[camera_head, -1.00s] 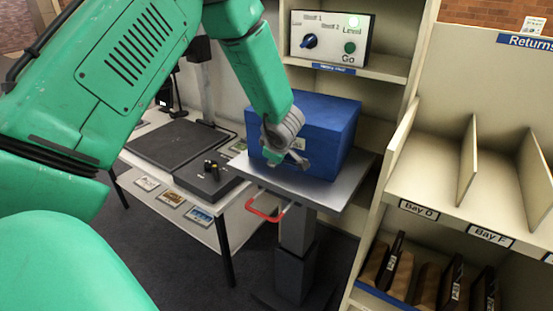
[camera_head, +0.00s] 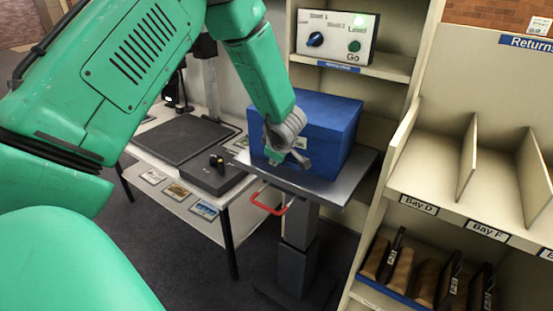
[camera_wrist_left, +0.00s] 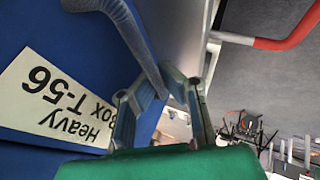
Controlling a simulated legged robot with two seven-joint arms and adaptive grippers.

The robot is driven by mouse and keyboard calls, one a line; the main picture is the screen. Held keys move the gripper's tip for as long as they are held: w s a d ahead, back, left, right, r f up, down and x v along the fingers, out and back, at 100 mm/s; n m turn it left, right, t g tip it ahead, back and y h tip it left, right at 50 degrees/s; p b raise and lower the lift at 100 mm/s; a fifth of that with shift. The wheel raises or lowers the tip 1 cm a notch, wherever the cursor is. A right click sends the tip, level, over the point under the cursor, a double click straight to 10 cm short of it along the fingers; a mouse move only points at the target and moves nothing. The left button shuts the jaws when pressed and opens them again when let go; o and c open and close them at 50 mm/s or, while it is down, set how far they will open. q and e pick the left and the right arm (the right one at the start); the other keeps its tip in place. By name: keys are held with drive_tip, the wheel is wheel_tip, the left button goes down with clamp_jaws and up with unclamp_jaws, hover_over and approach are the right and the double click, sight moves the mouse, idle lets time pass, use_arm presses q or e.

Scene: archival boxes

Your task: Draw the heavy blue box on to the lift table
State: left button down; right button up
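The heavy blue box (camera_head: 325,125) sits low on the grey lift table (camera_head: 335,190), with bare metal in front of it and its back towards the shelf unit. My left gripper (camera_head: 287,158) is at the box's near face. In the wrist view its fingers (camera_wrist_left: 165,85) close around a curved grey-blue bar (camera_wrist_left: 125,35), which looks like the box's handle. The exact contact is partly hidden. My right gripper is not in view.
A control panel (camera_head: 336,38) with a blue knob and lit green "Level" lamp stands on the shelf above. A red handle (camera_head: 268,203) sticks out from the lift table. A side table (camera_head: 185,140) stands left. Shelf bays (camera_head: 440,160) stand right.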

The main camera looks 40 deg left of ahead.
use_arm(q)
drive_tip(key=shift+w+d+r, duration=0.1)
drive_tip(key=shift+d+r, duration=0.05)
drive_tip(key=shift+d, duration=0.35)
drive_tip(key=shift+w+d+r, duration=0.1)
drive_tip(key=shift+d+r, duration=0.05)
drive_tip(key=shift+d, duration=0.3)
drive_tip(key=c, duration=1.6)
unclamp_jaws()
drive_tip(key=shift+s, duration=0.1)
drive_tip(key=shift+c, duration=0.2)
drive_tip(key=shift+s+a+f, duration=0.15)
drive_tip(key=shift+a, duration=0.25)
drive_tip(key=shift+d, duration=0.1)
drive_tip(key=shift+d+r, duration=0.15)
drive_tip(key=shift+r, duration=0.05)
drive_tip(key=v, duration=1.1)
drive_tip(key=shift+r, duration=0.2)
drive_tip(key=shift+s, duration=0.1)
drive_tip(key=shift+f, duration=0.1)
